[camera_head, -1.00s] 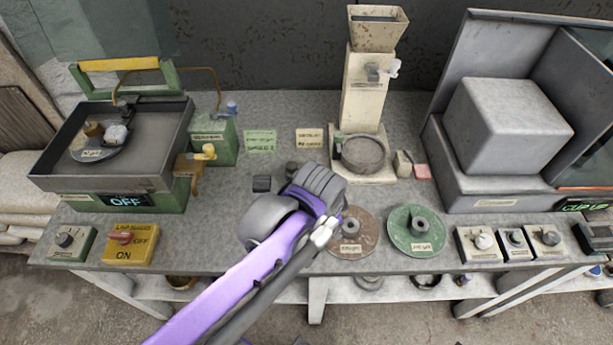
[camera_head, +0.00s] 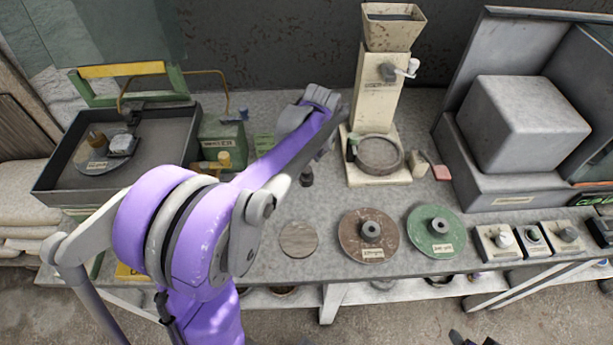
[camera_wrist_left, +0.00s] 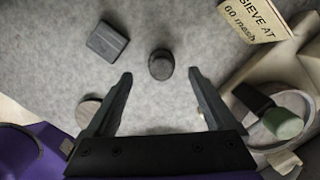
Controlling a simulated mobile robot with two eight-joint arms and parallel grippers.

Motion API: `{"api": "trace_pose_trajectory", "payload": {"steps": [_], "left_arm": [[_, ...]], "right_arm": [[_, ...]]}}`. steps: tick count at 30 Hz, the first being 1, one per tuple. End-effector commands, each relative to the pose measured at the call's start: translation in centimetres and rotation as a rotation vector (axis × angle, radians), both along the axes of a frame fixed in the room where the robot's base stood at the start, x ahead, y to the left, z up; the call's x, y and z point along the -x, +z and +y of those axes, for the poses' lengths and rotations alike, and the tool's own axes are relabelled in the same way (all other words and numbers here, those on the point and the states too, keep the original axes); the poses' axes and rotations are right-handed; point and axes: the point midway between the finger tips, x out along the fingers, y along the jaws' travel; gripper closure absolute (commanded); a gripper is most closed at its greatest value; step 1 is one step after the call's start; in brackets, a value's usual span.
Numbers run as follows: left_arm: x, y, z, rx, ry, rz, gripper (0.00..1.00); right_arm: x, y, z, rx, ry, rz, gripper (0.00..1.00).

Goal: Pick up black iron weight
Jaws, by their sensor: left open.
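A small dark round weight (camera_head: 306,176) stands on the grey table, left of the cream mill. In the left wrist view this dark round piece (camera_wrist_left: 161,65) lies between and just beyond the fingertips, touching neither. A dark square block (camera_wrist_left: 108,41) lies to its left there; my arm hides it in the head view. I take the round piece as the black iron weight, though no label shows. My left gripper (camera_wrist_left: 160,76) is open and empty, pointing down over the table. In the head view its fingers are hidden behind the wrist. My right gripper is not seen.
The cream mill (camera_head: 378,105) with its round pan (camera_head: 380,153) stands close on the right. Brown (camera_head: 368,236) and green (camera_head: 435,231) discs and a wooden disc (camera_head: 299,239) lie in front. A grey tray (camera_head: 60,160) is at left.

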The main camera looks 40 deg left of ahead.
Motion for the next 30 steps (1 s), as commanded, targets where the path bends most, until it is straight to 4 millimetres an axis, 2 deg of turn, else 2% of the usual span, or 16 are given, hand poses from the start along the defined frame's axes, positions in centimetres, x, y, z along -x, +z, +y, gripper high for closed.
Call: {"api": "trace_pose_trajectory", "payload": {"steps": [5,12,15,23,30], "left_arm": [[-0.1,-1.3,0.2,0.000,0.001,-0.001,0.11],[-0.3,-4.8,0.5,0.000,0.002,-0.001,0.11],[-0.3,-5.7,0.7,0.000,0.001,-0.001,0.11],[-0.3,-5.9,0.7,0.000,0.001,-0.001,0.11],[-0.3,-5.9,0.7,0.000,0.001,-0.001,0.54]], "right_arm": [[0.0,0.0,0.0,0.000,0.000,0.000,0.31],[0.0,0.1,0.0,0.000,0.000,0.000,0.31],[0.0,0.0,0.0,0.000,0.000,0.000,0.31],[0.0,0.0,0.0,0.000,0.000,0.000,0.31],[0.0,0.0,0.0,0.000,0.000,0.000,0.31]]}}
